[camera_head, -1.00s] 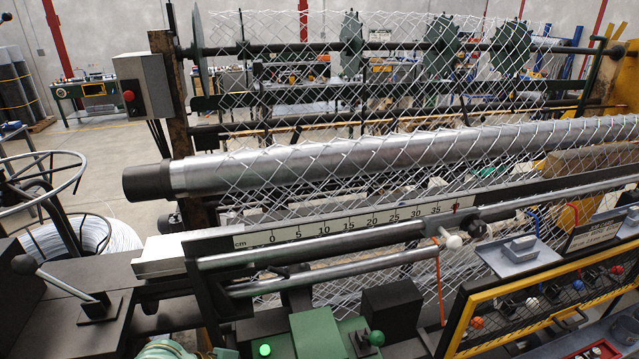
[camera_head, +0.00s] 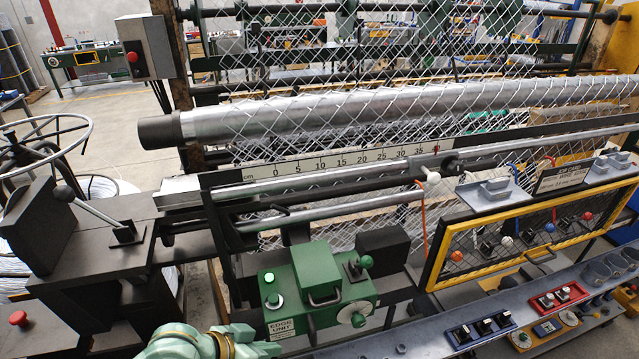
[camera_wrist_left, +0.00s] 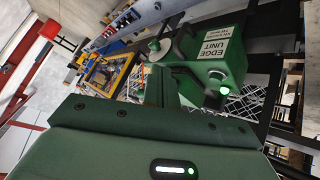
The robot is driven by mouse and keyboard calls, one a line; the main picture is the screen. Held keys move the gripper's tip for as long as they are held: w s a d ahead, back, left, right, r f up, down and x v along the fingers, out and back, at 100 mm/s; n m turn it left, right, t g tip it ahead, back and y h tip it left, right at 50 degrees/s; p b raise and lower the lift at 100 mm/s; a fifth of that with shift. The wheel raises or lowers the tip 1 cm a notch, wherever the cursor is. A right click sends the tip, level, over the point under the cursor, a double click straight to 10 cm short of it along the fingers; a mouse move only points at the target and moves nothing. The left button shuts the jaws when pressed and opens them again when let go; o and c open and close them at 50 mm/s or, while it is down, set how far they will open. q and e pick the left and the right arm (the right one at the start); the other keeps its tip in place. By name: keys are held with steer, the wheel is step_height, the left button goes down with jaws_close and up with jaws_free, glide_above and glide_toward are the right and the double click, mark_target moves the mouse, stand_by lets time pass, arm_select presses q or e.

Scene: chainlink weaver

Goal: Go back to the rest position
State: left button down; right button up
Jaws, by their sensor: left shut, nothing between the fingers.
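My left gripper (camera_head: 262,342) is at the bottom edge of the head view, at the end of my pale green arm. It is shut and holds nothing. It lies in front of the green edge unit (camera_head: 318,270) and looks apart from it. My right gripper is in neither view.
A silver roller (camera_head: 290,112) wrapped in wire mesh runs behind a scale. A lever (camera_head: 95,215) and wire reel stand left. A yellow-framed guard (camera_head: 530,240) and a tray with switches (camera_head: 484,328) lie right. Clear floor (camera_head: 90,108) shows behind.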

arm_select(q)
steer(key=s+a+r+t+y, duration=0.1)
steer(key=s+a+r+y, duration=0.1)
steer(key=s+a+y, duration=0.6)
steer(key=s+a+r+t+y, duration=0.1)
steer(key=s+a+y, duration=0.3)
steer(key=a, duration=0.8)
steer(key=s+d+f+g+h+b, duration=0.15)
steer(key=f+b, duration=0.65)
steer(key=f, duration=1.2)
steer(key=s+d+f+g+h+b, duration=0.2)
steer(key=f+b, duration=0.6)
steer(key=f, duration=1.2)
steer(key=s+f+n+g+b, duration=0.1)
steer(key=s+f+b, duration=0.4)
steer(key=f, duration=0.5)
steer(key=s+f+n+b, duration=0.1)
steer(key=s+f+b, duration=0.4)
steer(key=s+f, duration=0.3)
steer(key=s+d+f+g+b, duration=0.1)
steer(key=s+f+b, duration=0.3)
steer(key=f, duration=1)
steer(key=s+h, duration=0.1)
steer(key=s, duration=0.1)
steer(key=shift+s+n+g+b, duration=0.35)
steer(key=shift+s+n+b, duration=0.05)
